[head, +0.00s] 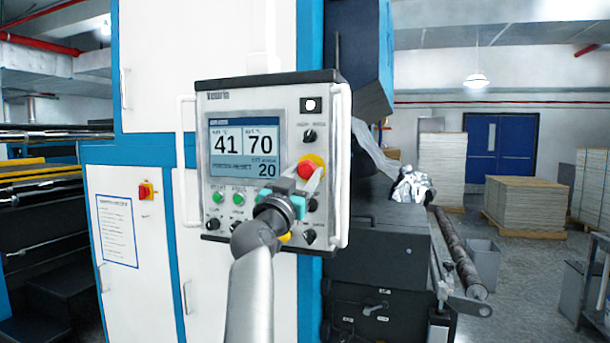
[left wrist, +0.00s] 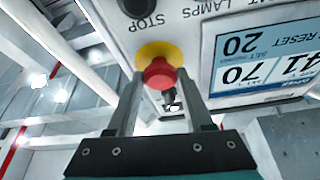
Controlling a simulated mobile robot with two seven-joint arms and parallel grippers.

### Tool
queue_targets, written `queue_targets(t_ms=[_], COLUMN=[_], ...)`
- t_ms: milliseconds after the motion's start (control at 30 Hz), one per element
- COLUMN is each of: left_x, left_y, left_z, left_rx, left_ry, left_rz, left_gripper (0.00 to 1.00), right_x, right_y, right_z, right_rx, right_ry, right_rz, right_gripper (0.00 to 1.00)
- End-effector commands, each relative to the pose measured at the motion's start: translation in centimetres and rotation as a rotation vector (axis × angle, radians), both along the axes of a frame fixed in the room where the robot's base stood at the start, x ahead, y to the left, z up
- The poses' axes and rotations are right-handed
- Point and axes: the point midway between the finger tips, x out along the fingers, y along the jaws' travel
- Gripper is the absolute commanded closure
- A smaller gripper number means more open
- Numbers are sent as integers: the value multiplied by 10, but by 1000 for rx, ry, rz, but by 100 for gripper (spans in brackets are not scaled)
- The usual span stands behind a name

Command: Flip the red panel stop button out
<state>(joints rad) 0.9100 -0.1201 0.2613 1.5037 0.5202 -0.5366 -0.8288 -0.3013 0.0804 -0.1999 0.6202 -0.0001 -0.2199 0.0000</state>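The red stop button (head: 306,170) sits on a yellow collar at the right side of the white control panel (head: 270,93). In the left wrist view the red button (left wrist: 159,74) stands out from its yellow collar, beside the printed word STOP. My left gripper (head: 304,175) reaches up to the button from below, its teal body over the lower panel. In the left wrist view my left gripper's fingers (left wrist: 160,80) are apart, one on each side of the button. I cannot tell whether they touch it. My right gripper is not in view.
The panel has a screen (head: 245,147) reading 41, 70 and 20, green buttons (head: 217,197) and black knobs (head: 310,136). A handle rail (head: 346,165) runs along its right edge. A red and yellow switch (head: 147,190) is on the cabinet at left.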

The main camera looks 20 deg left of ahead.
Motion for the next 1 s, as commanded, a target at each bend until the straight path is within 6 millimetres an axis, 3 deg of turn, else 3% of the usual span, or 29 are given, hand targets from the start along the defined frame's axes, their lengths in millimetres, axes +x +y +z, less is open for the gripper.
queue_targets(t_ms=[33, 267, 667, 1000], left_x=[1, 1, -5, -43], left_y=[-1, 0, 1, 5], left_z=[-4, -3, -5, -22], left_rx=[0, 0, 0, 2], left_ry=[7, 5, 3, 3], left_rz=[-2, -1, 0, 1], left_gripper=[44, 18, 18, 18], right_x=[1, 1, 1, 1], right_y=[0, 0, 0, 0], right_z=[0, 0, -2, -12], right_rx=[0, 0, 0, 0], right_ry=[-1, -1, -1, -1], right_rz=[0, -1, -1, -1], right_gripper=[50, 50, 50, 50])
